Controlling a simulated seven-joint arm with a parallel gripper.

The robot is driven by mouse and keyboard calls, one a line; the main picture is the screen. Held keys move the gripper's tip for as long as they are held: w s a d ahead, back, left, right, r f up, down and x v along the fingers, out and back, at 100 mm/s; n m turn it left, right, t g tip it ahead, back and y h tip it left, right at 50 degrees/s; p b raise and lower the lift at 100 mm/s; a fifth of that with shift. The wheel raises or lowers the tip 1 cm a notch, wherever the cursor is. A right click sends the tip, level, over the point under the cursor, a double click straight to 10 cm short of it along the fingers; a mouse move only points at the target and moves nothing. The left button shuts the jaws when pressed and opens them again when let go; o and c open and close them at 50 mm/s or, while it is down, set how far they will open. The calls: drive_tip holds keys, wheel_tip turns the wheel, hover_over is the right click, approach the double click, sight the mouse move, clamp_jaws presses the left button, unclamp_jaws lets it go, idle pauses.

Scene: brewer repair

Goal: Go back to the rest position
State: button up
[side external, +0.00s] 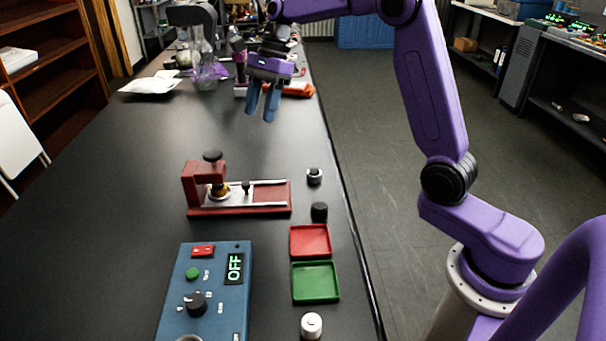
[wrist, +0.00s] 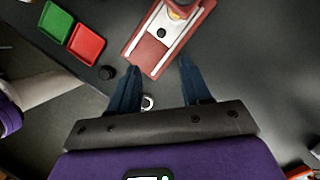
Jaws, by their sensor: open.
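My gripper (side external: 263,104) is open and empty, held in the air above the far part of the black table, beyond the red press. Its blue fingers point down and are apart. The red press (side external: 238,208) stands on the table with a black knob on top and two rails. A small silver and black part (side external: 314,176) sits to its right; its ring shows between the fingers in the wrist view (wrist: 148,102).
A black cap (side external: 319,211), a red tray (side external: 310,241), a green tray (side external: 315,283) and a white cylinder (side external: 311,325) line the right edge. A blue control box (side external: 207,290) reads OFF. Glassware (side external: 207,70) and clutter stand at the far end. The table's left side is clear.

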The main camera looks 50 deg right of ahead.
drive_tip(key=s+a+f+n+g+h, duration=0.1)
drive_tip(key=s+a+n, duration=0.2)
drive_tip(key=s+n, duration=0.5)
drive_tip(key=s+a+f+n+h, duration=0.2)
drive_tip(key=s+a+n, duration=0.2)
drive_tip(key=s+n, duration=0.45)
drive_tip(key=s+d+f+n, duration=0.2)
drive_tip(key=s+d+n, duration=0.1)
drive_tip(key=s+n, duration=0.4)
drive_tip(key=s+d+f+n+t+h, duration=0.1)
drive_tip(key=s+d+f+n, duration=0.2)
drive_tip(key=s, duration=1)
drive_tip(key=n, duration=0.3)
drive_tip(key=shift+s+n, duration=0.2)
drive_tip(key=shift+n, duration=0.15)
